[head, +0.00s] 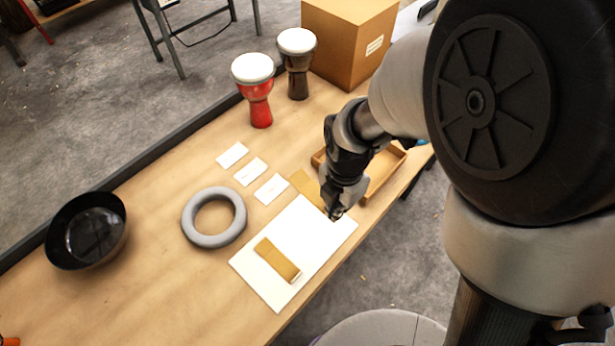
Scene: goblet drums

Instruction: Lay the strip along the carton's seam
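A tan strip-like piece (277,260) with a pale end lies on a white board (312,236) near the table's front edge. A second flat tan piece (304,184) lies at the board's far edge, partly hidden by my gripper. A brown cardboard carton (347,42) with a white label stands at the back of the table; I cannot make out a seam on it. My gripper (336,213) points down at the board's far right corner. Its fingertips are small and dark, so I cannot tell whether it is open or holds anything.
A red goblet drum (259,100) and a dark one (298,75) stand near the carton. A shallow wooden tray (389,172) is partly behind my arm. Several white cards (250,171), a grey ring (187,222) and a black bowl (60,238) lie leftward. Bare table surrounds the ring.

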